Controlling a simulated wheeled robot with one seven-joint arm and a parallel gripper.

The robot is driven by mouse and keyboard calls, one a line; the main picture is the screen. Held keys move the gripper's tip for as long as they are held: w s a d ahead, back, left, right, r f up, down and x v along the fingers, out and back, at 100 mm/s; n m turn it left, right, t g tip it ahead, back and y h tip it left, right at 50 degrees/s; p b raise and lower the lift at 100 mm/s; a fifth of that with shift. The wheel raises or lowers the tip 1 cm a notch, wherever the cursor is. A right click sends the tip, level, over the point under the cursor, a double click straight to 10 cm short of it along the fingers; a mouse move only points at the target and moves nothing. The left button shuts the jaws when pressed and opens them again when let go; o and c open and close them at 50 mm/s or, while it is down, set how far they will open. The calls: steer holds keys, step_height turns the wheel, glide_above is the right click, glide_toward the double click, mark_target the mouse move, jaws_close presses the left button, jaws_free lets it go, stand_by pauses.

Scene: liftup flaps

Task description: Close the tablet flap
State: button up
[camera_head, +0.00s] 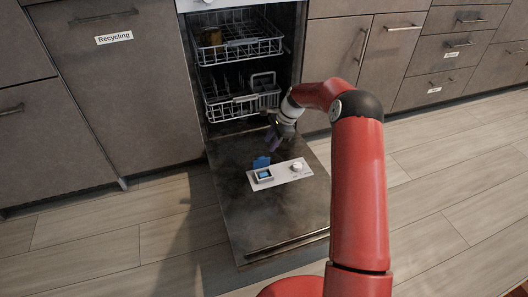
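The blue tablet flap (262,161) stands raised at the back left of the pale dispenser panel (294,171), which is set in the inner face of the lowered dishwasher door. In front of the flap is a small framed compartment (264,175) with a bluish inside. My gripper (273,143) hangs over the door near its hinge side, behind and slightly right of the flap. It seems apart from the flap. Its fingers are small and dark here, so their opening is unclear.
The dishwasher door (290,215) lies open above the wooden floor. A lower rack (240,104) and an upper rack (238,45) sit inside the dishwasher. A round white knob (298,167) is on the panel's right. Grey cabinets (125,105) flank the machine.

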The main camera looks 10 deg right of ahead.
mark_target(261, 158)
steer(key=b+x, duration=0.1)
steer(key=x, duration=0.6)
steer(key=shift+f, duration=0.15)
steer(key=shift+c, duration=0.2)
jaws_close()
